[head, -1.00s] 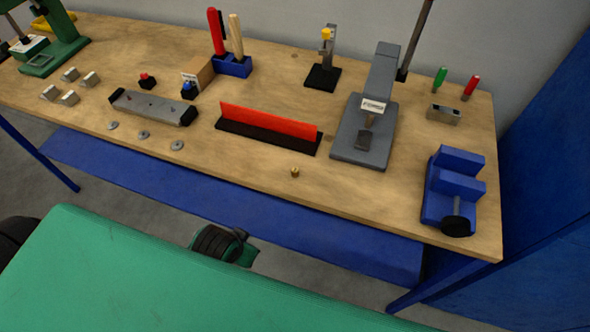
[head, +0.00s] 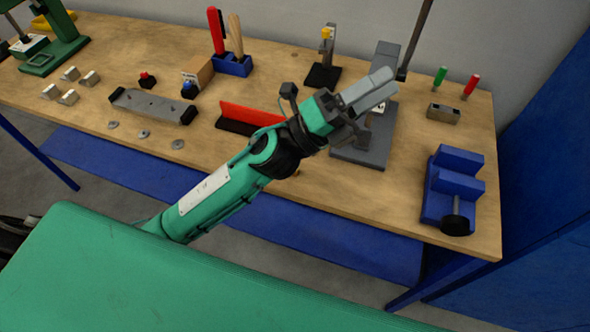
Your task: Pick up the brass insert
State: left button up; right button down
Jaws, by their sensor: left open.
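My left gripper (head: 388,83) reaches in over the bench with its grey fingers pointing up and to the right. It is open and nothing shows between its fingers. In this view it overlaps the grey press (head: 348,150), high above the bench top. My right gripper is not in view.
The wooden bench (head: 400,207) holds a red strip on a dark base (head: 240,115), partly covered by my arm. A blue vise (head: 452,190) stands at the right. A grey fixture (head: 152,105) and several washers lie left. The front right wood is clear.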

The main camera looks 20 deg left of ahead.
pick_arm(q)
jog(key=s+d+m+g+h, duration=0.2)
jog(key=s+d+m+g, duration=0.25)
jog(key=m+g, duration=0.7)
jog(key=m+g+y, duration=0.1)
jog(key=m+y, duration=1.3)
jog(key=y, duration=0.9)
send_near(295, 171)
jog(key=f+p, duration=0.2)
jog(key=f, duration=0.1)
jog(key=shift+w+d+f, duration=0.15)
jog(key=shift+w, duration=0.25)
notch_tip(295, 171, down, 5)
jog(key=p, duration=0.2)
jog(key=shift+p, duration=0.35)
jog(key=shift+f, duration=0.15)
jog(key=c, duration=0.9)
grip_shut()
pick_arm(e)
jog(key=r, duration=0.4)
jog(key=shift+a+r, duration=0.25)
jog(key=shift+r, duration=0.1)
